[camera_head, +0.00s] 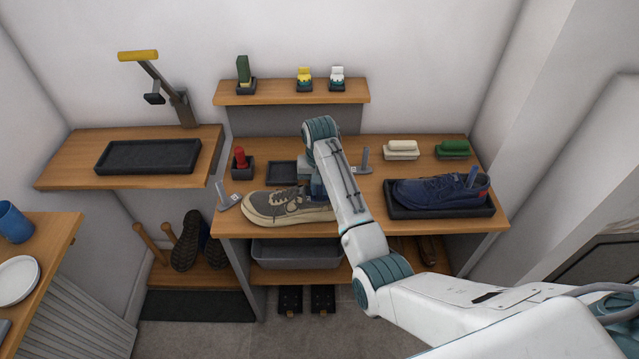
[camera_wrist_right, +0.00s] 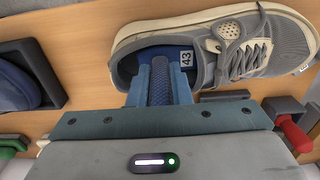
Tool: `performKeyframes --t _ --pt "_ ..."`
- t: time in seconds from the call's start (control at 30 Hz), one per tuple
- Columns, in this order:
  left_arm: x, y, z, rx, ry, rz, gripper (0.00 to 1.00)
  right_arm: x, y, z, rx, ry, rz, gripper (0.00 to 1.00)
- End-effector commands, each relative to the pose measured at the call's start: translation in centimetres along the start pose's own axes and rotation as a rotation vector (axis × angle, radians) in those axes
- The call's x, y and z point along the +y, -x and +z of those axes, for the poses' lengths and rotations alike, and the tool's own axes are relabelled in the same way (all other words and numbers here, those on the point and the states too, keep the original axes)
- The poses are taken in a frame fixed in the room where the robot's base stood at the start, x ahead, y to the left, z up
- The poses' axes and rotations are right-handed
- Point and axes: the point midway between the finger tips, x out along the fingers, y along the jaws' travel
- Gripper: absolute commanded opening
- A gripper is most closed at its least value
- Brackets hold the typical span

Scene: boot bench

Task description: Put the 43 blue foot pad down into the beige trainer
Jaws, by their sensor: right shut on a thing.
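The beige trainer (camera_head: 280,208) stands on the bench at the left front, toe to the left; my right arm hides its heel end. In the right wrist view the trainer (camera_wrist_right: 232,35) has its opening towards my fingers. The blue foot pad (camera_wrist_right: 172,51), marked 43, shows inside that opening, its 43 end by the tongue; how deep it sits I cannot tell. My right gripper (camera_wrist_right: 158,75) is shut on the pad at the heel opening, with a blue ribbed strip between the fingers. In the head view the right gripper (camera_head: 317,188) is mostly hidden. My left gripper is out of view.
A navy shoe (camera_head: 440,190) sits on a dark tray (camera_head: 400,212) at the right. White and green brushes (camera_head: 402,148), (camera_head: 453,147) stand at the back right.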

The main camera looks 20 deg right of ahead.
Motion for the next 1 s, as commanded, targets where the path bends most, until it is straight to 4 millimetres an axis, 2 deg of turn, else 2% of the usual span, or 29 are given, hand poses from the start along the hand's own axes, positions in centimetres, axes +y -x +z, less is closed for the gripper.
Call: performKeyframes --t 0.43,0.47,0.57,0.87,1.0 --pt "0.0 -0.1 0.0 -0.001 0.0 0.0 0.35 0.0 -0.6 0.0 0.0 0.0 0.0 0.0" --pt "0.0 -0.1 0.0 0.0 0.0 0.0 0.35 0.0 -0.6 0.0 0.0 0.0 0.0 0.24" --pt "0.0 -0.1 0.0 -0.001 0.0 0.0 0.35 0.0 -0.6 0.0 0.0 0.0 0.0 0.43" --pt "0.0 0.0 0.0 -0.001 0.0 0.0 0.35 0.0 -0.5 0.0 0.0 0.0 0.0 0.43" --pt "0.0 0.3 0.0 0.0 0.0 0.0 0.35 0.0 0.5 -0.1 0.002 0.0 0.0 0.43"
